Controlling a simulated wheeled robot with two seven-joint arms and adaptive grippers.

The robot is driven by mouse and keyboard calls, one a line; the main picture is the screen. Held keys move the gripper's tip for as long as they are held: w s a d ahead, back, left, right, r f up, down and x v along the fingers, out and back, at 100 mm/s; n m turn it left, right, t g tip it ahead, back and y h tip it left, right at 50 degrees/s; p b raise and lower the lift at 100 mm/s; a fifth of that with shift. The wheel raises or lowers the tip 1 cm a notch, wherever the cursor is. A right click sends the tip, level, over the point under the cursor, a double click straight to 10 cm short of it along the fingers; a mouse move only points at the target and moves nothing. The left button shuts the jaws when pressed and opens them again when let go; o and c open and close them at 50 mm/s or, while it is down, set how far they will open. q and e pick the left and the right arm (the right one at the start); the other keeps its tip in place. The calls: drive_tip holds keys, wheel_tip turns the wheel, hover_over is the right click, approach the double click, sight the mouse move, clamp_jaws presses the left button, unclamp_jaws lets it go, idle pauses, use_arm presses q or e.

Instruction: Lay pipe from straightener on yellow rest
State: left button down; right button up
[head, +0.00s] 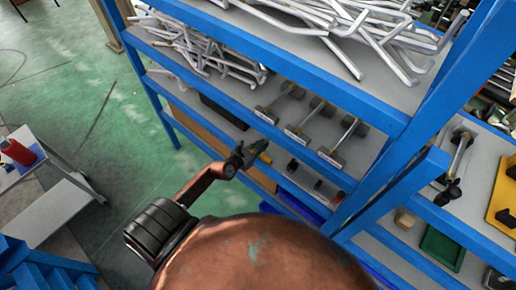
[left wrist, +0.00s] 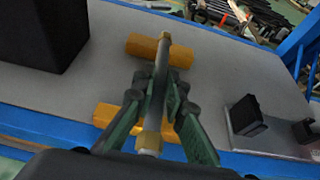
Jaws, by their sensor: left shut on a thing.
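My left gripper (head: 246,152) reaches to the middle shelf of the blue rack in the head view. In the left wrist view the left gripper (left wrist: 161,92) has its green-lined fingers shut on the middle of a grey pipe (left wrist: 161,62) with brass-coloured ends. The yellow rest (left wrist: 118,117) shows as two yellow pieces, one near and one far. The pipe runs across above both, with its far end over the far piece. I cannot tell whether it touches them. A bit of the yellow rest (head: 265,158) shows beside the gripper in the head view. My right gripper is not in view.
Several stands with rods, one of them here (head: 297,132), stand on the shelf right of the gripper. A black box (left wrist: 42,35) is left of the rest. Bent pipes (head: 345,25) fill the top shelf. A blue post (head: 420,125) rises at the right.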

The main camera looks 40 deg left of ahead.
sight(268, 140)
use_arm(q)
drive_tip(key=w, duration=0.4)
drive_tip(key=shift+w+d+r, duration=0.1)
drive_tip(key=shift+d, duration=0.1)
drive_tip(key=shift+w+f+b, duration=0.1)
drive_tip(key=shift+f+b, duration=0.9)
drive_tip(key=shift+f, duration=0.4)
drive_tip(key=c, duration=1.9)
unclamp_jaws()
drive_tip(key=shift+f, duration=0.1)
drive_tip(key=shift+s, duration=0.2)
drive_tip(key=v, duration=1.2)
drive_tip(key=shift+w, duration=0.1)
